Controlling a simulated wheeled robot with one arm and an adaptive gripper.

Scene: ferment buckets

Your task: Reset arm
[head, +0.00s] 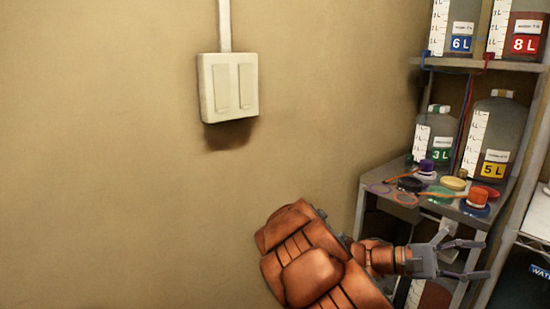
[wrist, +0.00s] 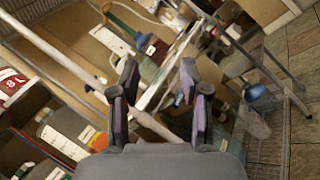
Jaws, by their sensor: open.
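My gripper (head: 474,259) is open and empty in the head view, at the lower right, in front of the shelf unit. My orange arm reaches to it from the bottom middle. In the wrist view the two dark fingers of my gripper (wrist: 157,92) stand apart with nothing between them. Behind them the shelf and its contents appear tilted.
A grey shelf unit (head: 451,206) at the right holds containers labelled 3 L (head: 436,139), 5 L (head: 493,140), 6 L (head: 453,28) and 8 L (head: 516,30). Coloured lids and caps lie on its lower shelf. A switch box (head: 228,88) is on the bare wall.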

